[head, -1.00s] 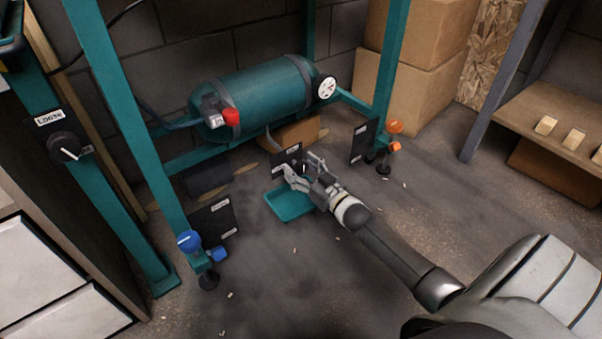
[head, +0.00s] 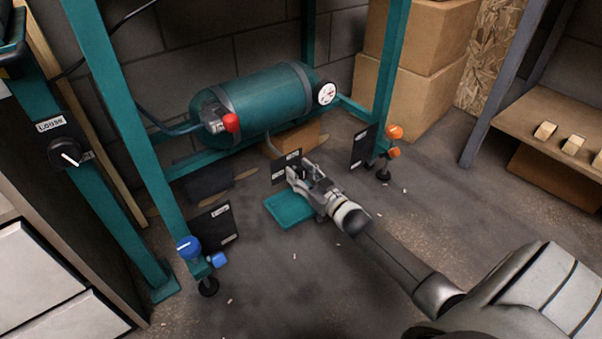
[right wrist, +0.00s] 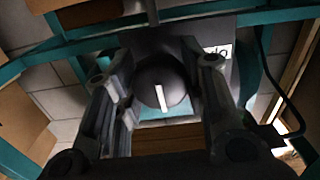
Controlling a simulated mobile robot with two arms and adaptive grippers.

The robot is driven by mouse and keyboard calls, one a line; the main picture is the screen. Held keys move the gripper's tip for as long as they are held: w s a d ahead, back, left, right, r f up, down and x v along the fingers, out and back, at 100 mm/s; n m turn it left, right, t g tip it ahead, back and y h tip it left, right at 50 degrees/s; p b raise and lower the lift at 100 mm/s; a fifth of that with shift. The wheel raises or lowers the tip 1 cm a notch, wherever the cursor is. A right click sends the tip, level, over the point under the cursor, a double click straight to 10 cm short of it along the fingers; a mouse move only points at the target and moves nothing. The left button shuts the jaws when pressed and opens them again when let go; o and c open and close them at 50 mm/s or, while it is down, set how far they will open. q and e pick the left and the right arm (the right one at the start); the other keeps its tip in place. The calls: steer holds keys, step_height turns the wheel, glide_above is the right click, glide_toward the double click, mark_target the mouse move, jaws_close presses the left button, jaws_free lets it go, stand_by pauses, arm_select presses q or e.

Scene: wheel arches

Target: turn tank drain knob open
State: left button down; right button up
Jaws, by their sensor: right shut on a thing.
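The green tank (head: 268,100) lies on its side in a green frame. Below it, a dark plate (head: 279,175) with small white labels stands above a green drip tray (head: 290,212). In the right wrist view, the round black drain knob (right wrist: 151,92) with a white pointer line sits in front of the plate. The line is nearly upright in that picture. My right gripper (head: 304,174) is shut on the knob, one finger on each side, as the right wrist view also shows (right wrist: 164,88). In the head view the fingers mostly hide the knob. My left gripper is out of view.
A red knob (head: 231,122) and a gauge (head: 326,93) are on the tank. Blue (head: 188,246) and orange (head: 394,132) knobs stand by the frame legs. A black selector (head: 66,153) is on the left post.

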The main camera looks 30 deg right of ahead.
steer(key=shift+r+n+p, duration=0.15)
steer(key=shift+n+p, duration=0.5)
steer(key=shift+n, duration=0.25)
steer(key=n+p, duration=0.1)
steer(key=n, duration=0.1)
steer(key=shift+n, duration=0.3)
steer(key=n+p, duration=0.1)
steer(key=n, duration=0.3)
steer(key=shift+p, duration=0.35)
steer(key=n, duration=0.4)
steer(key=shift+f, duration=0.2)
steer(key=shift+n, duration=1.9)
steer(key=o, duration=1)
steer(key=shift+o, duration=0.2)
